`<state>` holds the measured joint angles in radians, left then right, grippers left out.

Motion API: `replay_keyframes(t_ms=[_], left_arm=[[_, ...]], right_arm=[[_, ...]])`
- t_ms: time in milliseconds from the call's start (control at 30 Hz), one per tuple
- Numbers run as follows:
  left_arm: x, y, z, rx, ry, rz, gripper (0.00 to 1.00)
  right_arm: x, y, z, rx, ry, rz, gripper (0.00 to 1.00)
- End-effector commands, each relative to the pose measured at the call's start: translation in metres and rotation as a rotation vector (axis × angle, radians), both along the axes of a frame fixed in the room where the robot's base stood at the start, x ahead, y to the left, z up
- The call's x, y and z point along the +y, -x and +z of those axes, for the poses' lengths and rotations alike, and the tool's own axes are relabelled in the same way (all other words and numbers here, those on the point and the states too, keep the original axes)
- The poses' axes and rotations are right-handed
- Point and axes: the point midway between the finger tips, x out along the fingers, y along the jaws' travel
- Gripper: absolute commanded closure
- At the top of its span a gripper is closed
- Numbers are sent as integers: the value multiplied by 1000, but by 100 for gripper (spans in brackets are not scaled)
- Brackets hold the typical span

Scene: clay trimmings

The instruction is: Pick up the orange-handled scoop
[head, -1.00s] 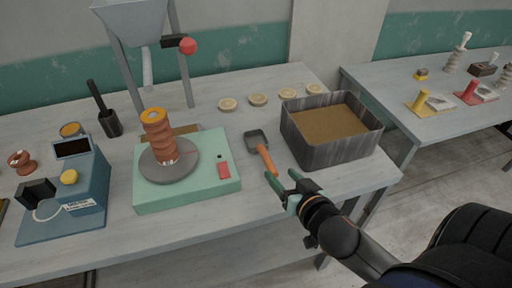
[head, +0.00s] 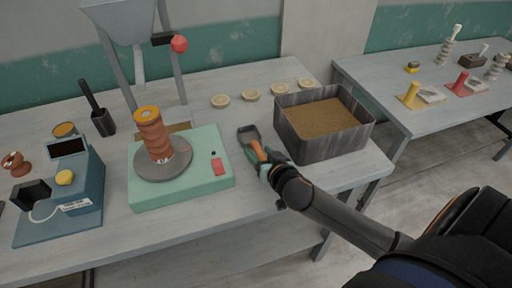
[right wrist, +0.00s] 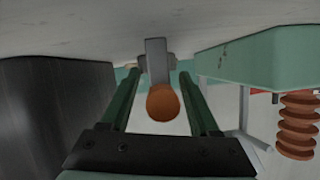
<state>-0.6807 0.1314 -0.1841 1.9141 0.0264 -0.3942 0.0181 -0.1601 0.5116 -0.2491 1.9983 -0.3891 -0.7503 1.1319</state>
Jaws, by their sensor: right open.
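The scoop (head: 249,135) lies on the grey table between the green machine and the wooden-walled bin. Its dark grey pan points away from me, and its orange handle (head: 259,150) points toward my right gripper. My right gripper (head: 264,162) is at the handle and covers its near end in the head view. In the right wrist view, the round orange handle end (right wrist: 163,103) sits between the two green fingers of the open right gripper (right wrist: 160,100), with a gap on both sides. My left gripper is not in view.
The bin of tan material (head: 322,132) stands close right of my right gripper. The green machine (head: 182,172) with a stack of orange rings (head: 153,137) stands to the left. Several pale discs (head: 251,95) lie behind. The table's front edge is near.

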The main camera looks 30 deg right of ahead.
Motion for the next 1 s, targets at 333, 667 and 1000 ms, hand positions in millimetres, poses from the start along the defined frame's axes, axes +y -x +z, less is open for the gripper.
replay_keyframes(t_ms=[333,667,1000], left_arm=[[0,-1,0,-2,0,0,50],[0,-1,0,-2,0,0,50],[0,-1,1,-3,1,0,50]], right_arm=[[0,-2,-1,0,0,0,48],[0,-1,-1,0,0,0,85],[0,-1,-1,0,0,0,100]])
